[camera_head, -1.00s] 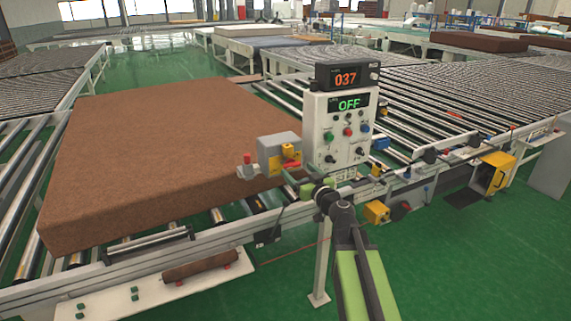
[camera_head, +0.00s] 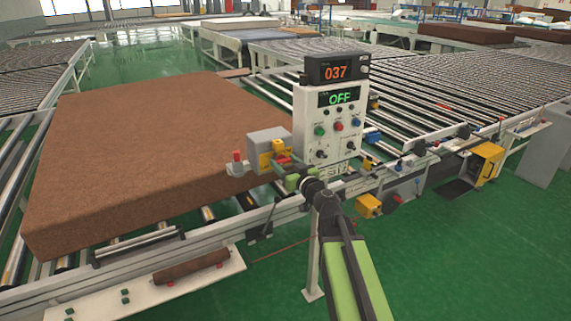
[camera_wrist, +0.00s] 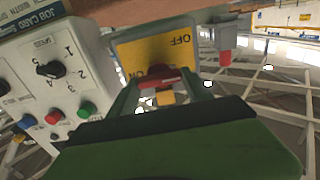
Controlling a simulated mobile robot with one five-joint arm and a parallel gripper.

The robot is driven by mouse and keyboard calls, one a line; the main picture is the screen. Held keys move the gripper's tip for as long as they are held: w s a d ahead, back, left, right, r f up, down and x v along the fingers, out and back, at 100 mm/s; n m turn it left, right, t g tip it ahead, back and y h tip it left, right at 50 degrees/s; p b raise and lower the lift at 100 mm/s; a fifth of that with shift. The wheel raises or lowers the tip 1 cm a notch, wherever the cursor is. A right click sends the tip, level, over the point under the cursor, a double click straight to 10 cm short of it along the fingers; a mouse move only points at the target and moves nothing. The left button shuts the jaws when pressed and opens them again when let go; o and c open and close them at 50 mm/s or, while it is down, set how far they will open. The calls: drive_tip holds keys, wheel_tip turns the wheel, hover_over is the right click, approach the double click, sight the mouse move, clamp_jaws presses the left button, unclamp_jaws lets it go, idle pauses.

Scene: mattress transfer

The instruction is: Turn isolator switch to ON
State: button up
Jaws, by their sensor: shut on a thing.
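The isolator switch is a grey box (camera_head: 267,142) with a yellow face, on the conveyor's front rail left of the control panel. In the wrist view its yellow plate (camera_wrist: 160,52) appears upside down, with OFF and partly hidden ON lettering. Its red handle (camera_wrist: 158,77) lies across the picture between my fingers. My gripper (camera_head: 287,172) reaches the switch from the front; in the wrist view its green fingers (camera_wrist: 157,86) are shut on the handle. The panel's green display (camera_head: 339,97) reads OFF. My gripper and wrist hide the lower part of the switch.
The white control panel (camera_head: 306,112) with knobs and buttons stands close right of my gripper. A red-topped grey button post (camera_head: 237,164) is just left of the switch. A large brown mattress (camera_head: 140,150) lies on the rollers behind.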

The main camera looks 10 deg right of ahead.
drive_tip(key=shift+c, duration=0.3)
drive_tip(key=shift+m, duration=0.3)
drive_tip(key=m, duration=0.4)
drive_tip(key=shift+d, duration=0.1)
drive_tip(key=m, duration=0.4)
drive_tip(key=shift+f+m, duration=0.1)
drive_tip(key=shift+m, duration=0.3)
drive_tip(key=m, duration=0.4)
drive_tip(key=shift+d, duration=0.1)
drive_tip(key=shift+f+m, duration=0.1)
drive_tip(key=shift+m, duration=2.1)
drive_tip(key=o, duration=1.4)
drive_tip(key=shift+w, duration=0.1)
drive_tip(key=shift+c, duration=0.2)
